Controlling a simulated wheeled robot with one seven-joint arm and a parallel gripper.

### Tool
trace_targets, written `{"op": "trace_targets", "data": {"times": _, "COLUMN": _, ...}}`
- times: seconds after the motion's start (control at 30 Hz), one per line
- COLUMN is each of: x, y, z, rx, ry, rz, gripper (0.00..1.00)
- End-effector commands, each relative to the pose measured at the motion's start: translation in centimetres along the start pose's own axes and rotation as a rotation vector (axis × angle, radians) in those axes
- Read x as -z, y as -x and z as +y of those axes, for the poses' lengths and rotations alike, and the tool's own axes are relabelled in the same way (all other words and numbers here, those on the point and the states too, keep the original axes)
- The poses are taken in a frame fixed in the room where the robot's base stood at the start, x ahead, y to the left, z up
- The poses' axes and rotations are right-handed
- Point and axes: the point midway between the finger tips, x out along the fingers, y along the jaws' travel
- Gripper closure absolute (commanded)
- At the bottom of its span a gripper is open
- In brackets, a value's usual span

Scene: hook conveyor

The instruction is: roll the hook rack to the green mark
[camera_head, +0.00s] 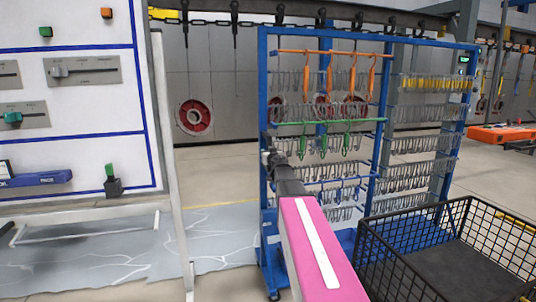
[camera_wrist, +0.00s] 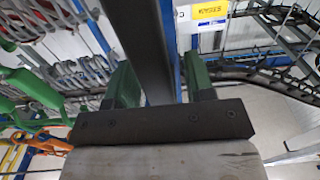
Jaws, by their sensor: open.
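The hook rack is a blue frame (camera_head: 262,95) hung with rows of metal hooks, and it stands upright on the floor in the middle of the head view. My gripper (camera_head: 268,158) is at the rack's left upright. In the wrist view, my gripper (camera_wrist: 158,72) has its two green fingers apart. A dark upright bar (camera_wrist: 143,35) passes between them, with a blue post (camera_wrist: 170,20) close behind it. I cannot tell whether either finger touches the bar. I make out no green floor mark in either view.
A black wire basket (camera_head: 420,245) stands at the front right, close to the rack. A white panel board (camera_head: 90,130) on a stand is at the left. A grey mat (camera_head: 215,235) covers the floor between them. A chain conveyor (camera_head: 380,18) runs overhead behind the rack.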

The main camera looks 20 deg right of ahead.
Motion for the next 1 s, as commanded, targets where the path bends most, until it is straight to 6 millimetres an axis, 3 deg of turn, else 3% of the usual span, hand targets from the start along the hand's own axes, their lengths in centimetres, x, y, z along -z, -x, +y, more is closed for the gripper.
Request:
{"op": "trace_targets", "data": {"times": 0.5, "x": 0.0, "y": 9.0, "z": -0.1, "rx": 0.001, "ry": 0.000, "rz": 0.000, "gripper": 0.51}}
{"op": "trace_targets", "data": {"times": 0.63, "x": 0.0, "y": 9.8, "z": -0.1, "rx": 0.001, "ry": 0.000, "rz": 0.000, "gripper": 0.51}}
{"op": "trace_targets", "data": {"times": 1.0, "x": -0.1, "y": 9.8, "z": 0.0, "rx": 0.004, "ry": -0.001, "rz": 0.001, "gripper": 0.51}}
